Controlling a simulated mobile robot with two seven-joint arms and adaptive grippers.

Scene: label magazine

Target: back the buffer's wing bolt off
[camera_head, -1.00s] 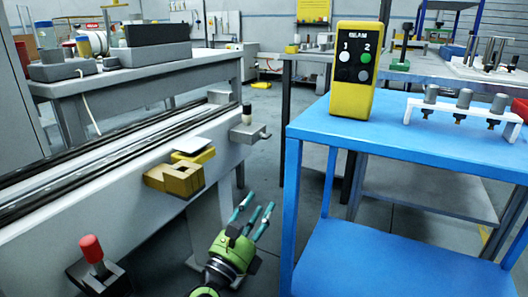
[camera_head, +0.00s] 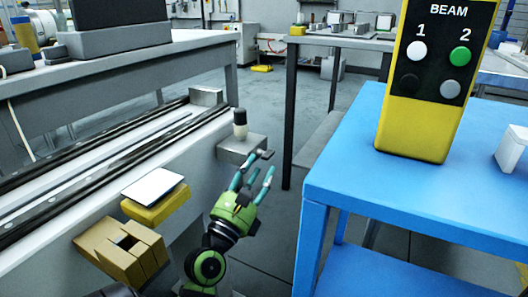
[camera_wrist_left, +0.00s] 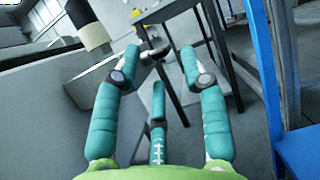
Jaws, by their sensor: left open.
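The buffer appears to be the grey block (camera_head: 241,148) on the side of the rail beam, with a black-topped cream post (camera_head: 240,124) standing on it. A small dark, winged metal piece (camera_head: 265,154) at its right side looks like the wing bolt. It also shows in the left wrist view (camera_wrist_left: 155,53), just beyond my fingertips. My left gripper (camera_head: 253,174) is open, its three teal fingers spread and pointing up towards the bolt. In the left wrist view the gripper (camera_wrist_left: 158,72) is empty, and I cannot tell whether any fingertip touches the bolt. My right gripper is out of view.
A yellow block with a white plate (camera_head: 154,188) and a notched tan block (camera_head: 120,248) sit on the beam's side, left of my arm. A blue table (camera_head: 345,165) with a yellow beam control box (camera_head: 425,100) stands to the right. Grey floor lies between.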

